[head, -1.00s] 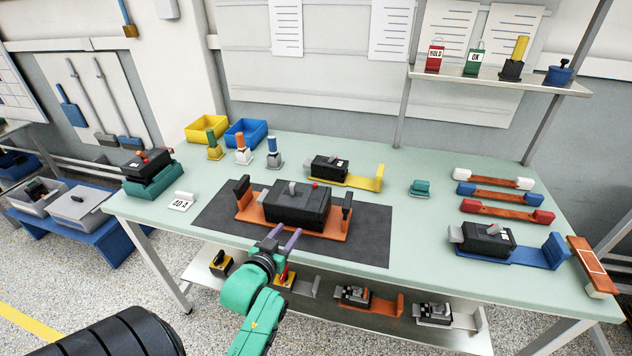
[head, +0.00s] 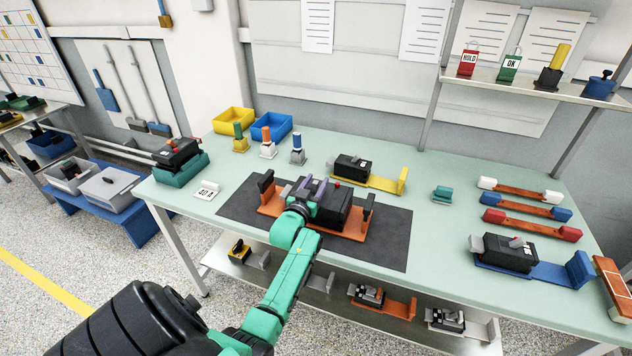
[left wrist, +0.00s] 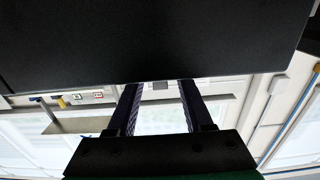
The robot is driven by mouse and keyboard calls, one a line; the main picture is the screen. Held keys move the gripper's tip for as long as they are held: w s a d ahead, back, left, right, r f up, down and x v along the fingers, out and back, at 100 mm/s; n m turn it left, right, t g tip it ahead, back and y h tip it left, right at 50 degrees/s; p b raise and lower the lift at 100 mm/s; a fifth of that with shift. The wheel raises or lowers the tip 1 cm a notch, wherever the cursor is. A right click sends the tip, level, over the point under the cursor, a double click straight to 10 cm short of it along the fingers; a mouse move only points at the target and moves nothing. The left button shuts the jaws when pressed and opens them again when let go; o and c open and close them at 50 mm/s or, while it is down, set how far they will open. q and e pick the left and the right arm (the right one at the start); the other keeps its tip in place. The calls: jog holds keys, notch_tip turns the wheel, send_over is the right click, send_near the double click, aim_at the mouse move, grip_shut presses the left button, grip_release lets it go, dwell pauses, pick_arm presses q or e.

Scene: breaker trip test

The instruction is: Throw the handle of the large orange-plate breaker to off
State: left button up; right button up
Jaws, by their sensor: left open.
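The large orange-plate breaker (head: 338,207) is a black box on an orange plate (head: 355,234), with a dark post at each end, on the dark mat. A small red part (head: 337,184) shows on its top. My left gripper (head: 312,184) is open at the top left part of the breaker, its purple fingers over the body. The breaker's grey handle is mostly hidden by the fingers. In the left wrist view a black surface fills the top, and a small grey piece (left wrist: 160,86) shows between the fingertips (left wrist: 158,92). Contact cannot be told. My right gripper is not in view.
A yellow-plate breaker (head: 352,167) stands behind, and a blue-plate breaker (head: 505,252) stands to the right. A smaller orange-plate breaker (head: 368,296) is on the lower shelf. A label card (head: 207,190) lies left of the dark mat (head: 385,250).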

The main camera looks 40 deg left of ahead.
pick_arm(q)
grip_shut()
jog(key=shift+d, duration=0.1)
dwell(0.6)
jog(key=shift+w+d+f+m+b, duration=0.1)
jog(key=shift+d+m+b, duration=0.15)
jog(key=shift+m, duration=0.45)
jog(key=shift+w+d+f+m+b, duration=0.15)
jog(key=shift+d+m, duration=0.1)
jog(key=shift+m, duration=0.45)
jog(key=shift+w+d+f+m+b, duration=0.1)
jog(key=shift+d+m+b, duration=0.3)
jog(key=shift+m, duration=0.4)
jog(key=shift+w+d+f+m+b, duration=0.1)
jog(key=shift+d+m+b, duration=0.2)
jog(key=shift+m, duration=0.5)
jog(key=shift+a, duration=0.1)
grip_release()
jog(key=shift+r, duration=0.1)
